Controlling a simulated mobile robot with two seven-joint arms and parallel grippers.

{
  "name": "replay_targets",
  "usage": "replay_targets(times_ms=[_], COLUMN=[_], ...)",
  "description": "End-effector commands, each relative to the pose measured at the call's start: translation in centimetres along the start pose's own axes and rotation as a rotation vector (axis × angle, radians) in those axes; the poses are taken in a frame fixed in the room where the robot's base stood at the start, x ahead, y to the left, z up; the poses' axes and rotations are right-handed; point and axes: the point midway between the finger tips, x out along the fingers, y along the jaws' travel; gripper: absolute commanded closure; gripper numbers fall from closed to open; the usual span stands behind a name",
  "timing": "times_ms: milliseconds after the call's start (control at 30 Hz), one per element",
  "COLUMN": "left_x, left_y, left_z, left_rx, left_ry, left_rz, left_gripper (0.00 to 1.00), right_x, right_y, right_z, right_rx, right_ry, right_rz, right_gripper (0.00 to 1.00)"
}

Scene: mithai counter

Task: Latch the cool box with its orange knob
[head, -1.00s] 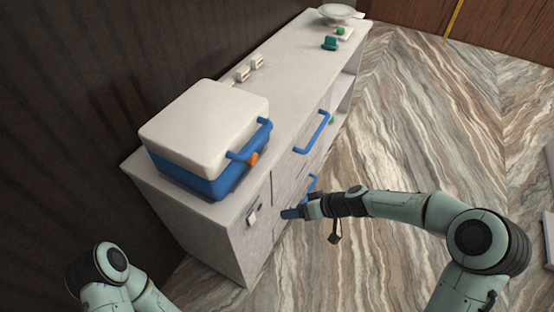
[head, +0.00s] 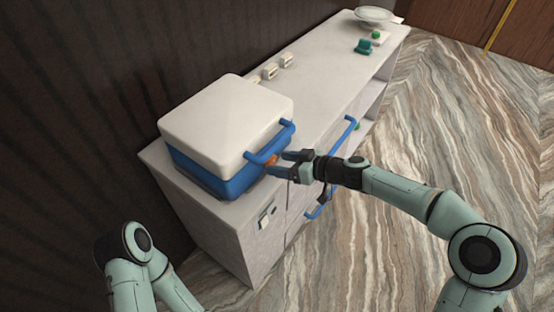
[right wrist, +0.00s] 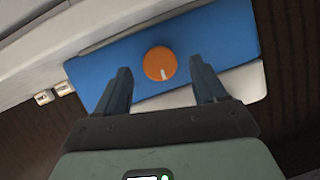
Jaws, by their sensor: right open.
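The cool box, with a blue body (head: 212,180) and a white lid (head: 225,118), stands on the near end of the counter with its lid down. A blue handle (head: 268,147) is on its front. The orange knob (head: 272,160) is on the front face below the handle. In the right wrist view the knob (right wrist: 160,64) is round with a white mark near its lower edge. My right gripper (head: 281,163) is open, its fingers pointing at the knob, one to each side and apart from it in the wrist view. My left gripper is out of view.
The grey counter (head: 325,75) carries white switch-like blocks (head: 270,70), a teal object (head: 364,47) and a pale dish (head: 375,15) farther back. Blue handles (head: 344,134) stick out from its front. The patterned floor on the right is clear.

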Motion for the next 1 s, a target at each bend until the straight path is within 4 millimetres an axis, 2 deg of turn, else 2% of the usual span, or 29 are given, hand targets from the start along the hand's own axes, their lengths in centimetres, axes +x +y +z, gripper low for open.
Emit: replay_targets(times_ms=[100,200,500,533,700,1000], left_x=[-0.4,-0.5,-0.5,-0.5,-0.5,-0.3], left_y=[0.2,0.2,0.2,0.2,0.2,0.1], left_z=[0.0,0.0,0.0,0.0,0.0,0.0], left_rx=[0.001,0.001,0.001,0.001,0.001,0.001], left_ry=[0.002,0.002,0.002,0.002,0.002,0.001], left_rz=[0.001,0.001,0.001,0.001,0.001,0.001], left_gripper=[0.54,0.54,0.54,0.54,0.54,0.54], right_x=[1.4,2.0,2.3,2.3,2.2,2.3], right_y=[0.0,0.0,0.1,0.1,0.1,0.1], right_z=[-0.1,0.0,0.0,0.0,0.0,0.1], right_rx=[0.000,0.000,-0.001,0.000,0.000,0.020], right_ry=[0.001,0.000,0.000,0.000,0.000,0.001], right_rz=[-0.002,0.000,0.002,0.002,0.001,-0.008], right_gripper=[0.29,0.29,0.29,0.33,0.85,0.85])
